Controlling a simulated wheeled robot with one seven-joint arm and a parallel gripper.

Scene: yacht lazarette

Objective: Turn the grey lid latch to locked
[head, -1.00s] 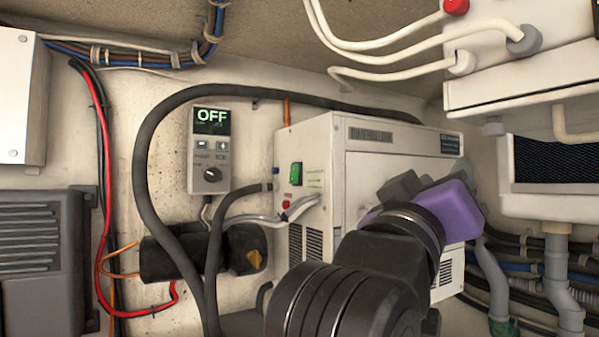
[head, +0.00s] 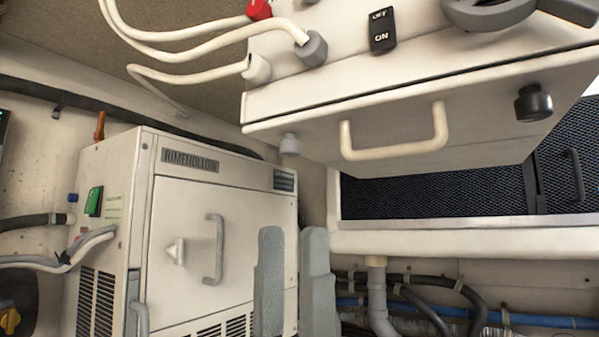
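A grey rotary lever (head: 490,14), which looks like the lid latch, sits at the top right on the upper white box (head: 400,75). The picture's top edge cuts it off, so I cannot tell its position or any locked mark. My gripper (head: 293,245) shows at the bottom centre as two upright grey fingers with a narrow gap between them. Nothing shows between the fingers. They stand in front of the lower white cabinet's right side, well below and left of the lever.
The upper box carries a black OFF/ON rocker switch (head: 383,30), a cream handle (head: 394,140) and a black knob (head: 534,102). White cables enter it at left. The lower cabinet (head: 185,225) has a grey handle (head: 214,249). Hoses (head: 420,300) run at lower right.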

